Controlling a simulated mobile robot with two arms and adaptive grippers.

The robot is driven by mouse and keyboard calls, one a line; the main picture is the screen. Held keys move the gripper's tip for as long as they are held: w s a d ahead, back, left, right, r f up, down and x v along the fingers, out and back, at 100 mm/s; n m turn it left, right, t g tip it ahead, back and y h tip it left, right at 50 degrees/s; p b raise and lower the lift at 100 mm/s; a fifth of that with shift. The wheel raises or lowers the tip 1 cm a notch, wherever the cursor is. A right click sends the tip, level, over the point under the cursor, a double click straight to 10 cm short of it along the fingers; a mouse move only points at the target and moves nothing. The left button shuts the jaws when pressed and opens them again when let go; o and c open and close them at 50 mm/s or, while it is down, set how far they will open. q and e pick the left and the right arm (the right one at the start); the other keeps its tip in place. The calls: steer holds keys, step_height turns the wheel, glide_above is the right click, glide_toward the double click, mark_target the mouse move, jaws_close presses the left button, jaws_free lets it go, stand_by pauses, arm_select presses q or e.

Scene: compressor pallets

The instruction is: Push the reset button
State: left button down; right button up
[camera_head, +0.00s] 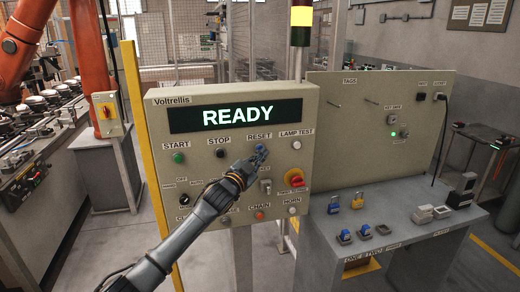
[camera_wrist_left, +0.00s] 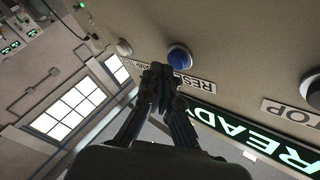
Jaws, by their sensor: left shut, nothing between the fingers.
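The blue reset button (camera_wrist_left: 180,58) shows in the left wrist view on the beige panel, beside its RESET label (camera_wrist_left: 188,80). In the head view the RESET label (camera_head: 259,137) is readable, and the gripper largely covers the button below it. My left gripper (camera_head: 257,159) is shut and empty in front of the panel, right at the button area. In the left wrist view its fingertips (camera_wrist_left: 160,72) are close beside the button and overlap the label's left end. I cannot tell whether they touch the panel. My right gripper is not in view.
The control panel (camera_head: 310,186) reads READY. Close by are the green START button (camera_head: 178,158), black STOP button (camera_head: 220,153), white LAMP TEST button (camera_head: 296,145) and red emergency stop (camera_head: 295,181). A grey bench (camera_head: 400,225) with padlocks stands at the right.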

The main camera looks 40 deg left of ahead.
arm_select(q)
steer(key=shift+s+d, duration=0.3)
steer(key=shift+d, duration=0.05)
steer(key=s+d+p, duration=0.2)
steer(key=s+d, duration=0.2)
steer(key=shift+d, duration=0.3)
steer(key=shift+f, duration=0.1)
stand_by(0.9)
